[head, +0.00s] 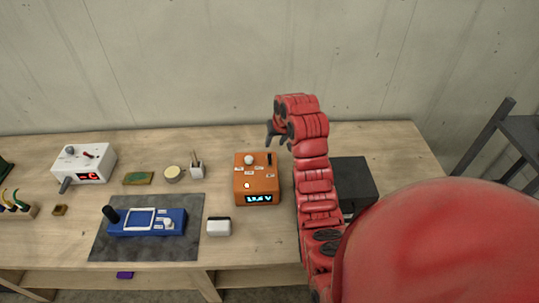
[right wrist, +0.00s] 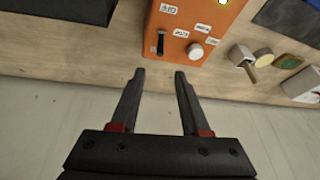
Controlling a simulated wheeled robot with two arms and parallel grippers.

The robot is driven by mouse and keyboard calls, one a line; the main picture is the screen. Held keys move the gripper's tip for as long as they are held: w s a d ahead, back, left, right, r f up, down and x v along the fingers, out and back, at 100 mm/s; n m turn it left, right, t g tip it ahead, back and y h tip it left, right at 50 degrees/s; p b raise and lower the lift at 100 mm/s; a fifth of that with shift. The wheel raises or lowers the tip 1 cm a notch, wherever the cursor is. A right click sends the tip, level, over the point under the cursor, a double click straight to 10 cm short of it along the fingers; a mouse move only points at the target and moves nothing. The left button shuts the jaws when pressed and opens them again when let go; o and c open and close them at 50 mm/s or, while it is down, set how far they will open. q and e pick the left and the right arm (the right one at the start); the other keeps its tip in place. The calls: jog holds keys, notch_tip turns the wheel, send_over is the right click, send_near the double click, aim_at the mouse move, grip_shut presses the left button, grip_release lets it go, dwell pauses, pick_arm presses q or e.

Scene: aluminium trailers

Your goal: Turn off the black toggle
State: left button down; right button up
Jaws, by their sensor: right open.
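An orange box (head: 243,187) with a lit display stands on the wooden workbench. A small black toggle (head: 269,158) sits at its back right corner; in the right wrist view the toggle (right wrist: 161,43) stands out from the panel next to a white knob (right wrist: 195,51). My right gripper (head: 272,137) is above and behind the box's back edge. In the right wrist view my right gripper (right wrist: 160,75) is open and empty, its fingertips just short of the toggle, which lies in line with the gap between them. Whether they touch anything cannot be told. My left gripper is not in view.
A dark box (head: 352,178) stands right of the orange box, partly behind my right arm. A blue device (head: 150,226) lies on a grey mat (head: 110,250), with a small white box (head: 219,227) beside it. A white device (head: 95,160) stands at the left. A wall rises behind the bench.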

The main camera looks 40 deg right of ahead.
aim_at(270, 154)
jog(key=b+x, duration=0.4)
jog(key=x, duration=0.2)
jog(key=shift+f, duration=0.2)
jog(key=p+x, duration=0.2)
jog(key=x, duration=0.1)
jog(key=shift+w, duration=0.15)
jog(key=shift+w+f+p, duration=0.15)
jog(key=shift+f+p, duration=0.25)
jog(key=shift+f, duration=0.3)
jog(key=shift+w+d+f, duration=0.1)
jog(key=shift+w+f, duration=0.15)
jog(key=shift+f, duration=0.1)
grip_shut()
